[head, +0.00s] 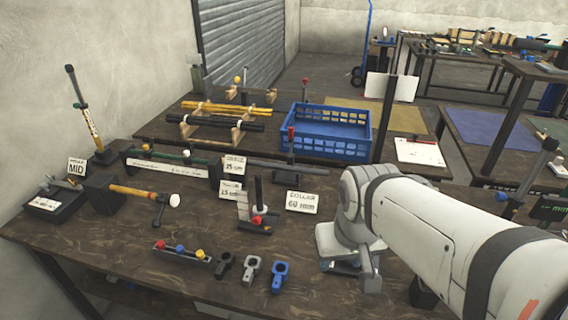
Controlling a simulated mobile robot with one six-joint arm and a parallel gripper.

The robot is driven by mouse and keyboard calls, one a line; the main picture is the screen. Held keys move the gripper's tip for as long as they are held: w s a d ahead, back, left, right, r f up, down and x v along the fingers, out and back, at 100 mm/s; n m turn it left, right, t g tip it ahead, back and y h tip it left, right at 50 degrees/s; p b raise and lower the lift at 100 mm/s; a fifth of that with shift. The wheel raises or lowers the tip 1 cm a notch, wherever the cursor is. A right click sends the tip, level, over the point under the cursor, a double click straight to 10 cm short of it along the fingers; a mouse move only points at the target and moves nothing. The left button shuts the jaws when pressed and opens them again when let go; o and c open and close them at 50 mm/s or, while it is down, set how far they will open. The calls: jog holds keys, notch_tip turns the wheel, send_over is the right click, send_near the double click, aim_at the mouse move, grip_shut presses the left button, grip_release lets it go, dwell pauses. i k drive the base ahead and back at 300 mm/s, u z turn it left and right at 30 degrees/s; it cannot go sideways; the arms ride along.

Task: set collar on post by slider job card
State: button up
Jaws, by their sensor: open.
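A dark upright post (258,187) stands on a small base with a red knob (257,221) and a light grey upright piece beside it. A card (302,201) reading "COLLAR 60 mm" stands to its right. Three clamp-like collars lie in front: black (224,264), grey (250,269) and blue (280,276). A slider rail (165,165) with a white scale and green knob lies behind, with a small "25 mm" card (234,165) at its right end. My gripper (347,267) is open, right of the blue collar, pointing down, partly hidden by my arm.
A strip (182,252) with red, blue and yellow knobs lies left of the collars. A yellow-handled tool (135,190), a "MID" card (76,166) and a tilted lever (84,115) stand left. A blue crate (325,130) sits behind. The front left tabletop is clear.

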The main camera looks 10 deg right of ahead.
aim_at(263, 214)
jog(key=z, duration=0.75)
jog(key=k, duration=1.05)
jog(key=u, duration=0.7)
jog(key=i, duration=1)
jog(key=z, duration=0.05)
